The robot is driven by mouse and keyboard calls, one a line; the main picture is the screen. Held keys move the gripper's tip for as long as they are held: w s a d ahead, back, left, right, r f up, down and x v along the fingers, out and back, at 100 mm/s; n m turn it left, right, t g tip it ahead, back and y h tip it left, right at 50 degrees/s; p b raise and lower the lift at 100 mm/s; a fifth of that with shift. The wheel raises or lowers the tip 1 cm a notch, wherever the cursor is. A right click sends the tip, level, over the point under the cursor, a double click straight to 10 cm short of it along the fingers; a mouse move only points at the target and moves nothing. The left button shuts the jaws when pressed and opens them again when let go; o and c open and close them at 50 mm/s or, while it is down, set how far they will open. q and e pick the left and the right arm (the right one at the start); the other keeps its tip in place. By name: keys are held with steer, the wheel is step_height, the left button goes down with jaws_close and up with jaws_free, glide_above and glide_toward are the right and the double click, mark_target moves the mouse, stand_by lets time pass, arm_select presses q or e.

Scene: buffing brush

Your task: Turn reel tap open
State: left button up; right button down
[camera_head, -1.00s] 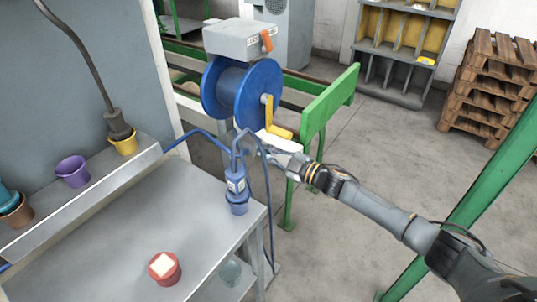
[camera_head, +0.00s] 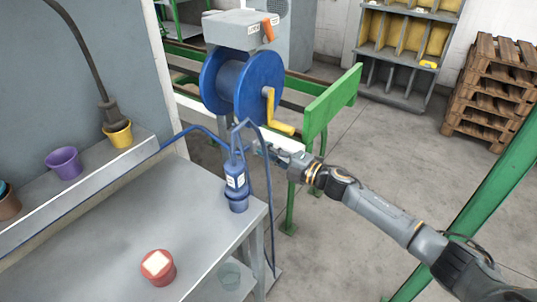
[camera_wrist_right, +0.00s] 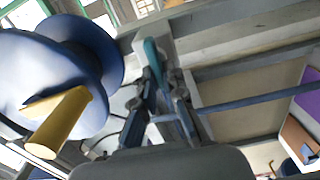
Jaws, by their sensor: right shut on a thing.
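The blue hose reel (camera_head: 226,80) stands behind the bench with a yellow crank (camera_head: 270,108) on its side. In the wrist view the reel (camera_wrist_right: 95,45) and crank (camera_wrist_right: 60,122) are at the left. My right gripper (camera_head: 262,148) is below the crank, beyond the bench corner. In the wrist view my right gripper (camera_wrist_right: 158,78) is shut on a narrow teal lever (camera_wrist_right: 152,55), which looks like the reel tap's handle. The tap's body is hidden or too unclear to tell. My left gripper is not in view.
A blue connector (camera_head: 235,178) with looped hose stands at the bench's (camera_head: 110,235) right edge, close to my right gripper. A red cup (camera_head: 158,268) is on the bench. A grey box (camera_head: 240,30) with an orange lever (camera_head: 267,29) tops the reel. Green rails (camera_head: 325,105) stand beside it.

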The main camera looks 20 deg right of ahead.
steer(key=shift+a+r, duration=0.1)
steer(key=shift+r, duration=0.15)
stand_by(0.3)
steer(key=c, duration=1.4)
jaws_free()
steer(key=shift+a+f, duration=0.15)
steer(key=shift+w, duration=0.1)
steer(key=shift+f, duration=0.1)
steer(key=v, duration=1.2)
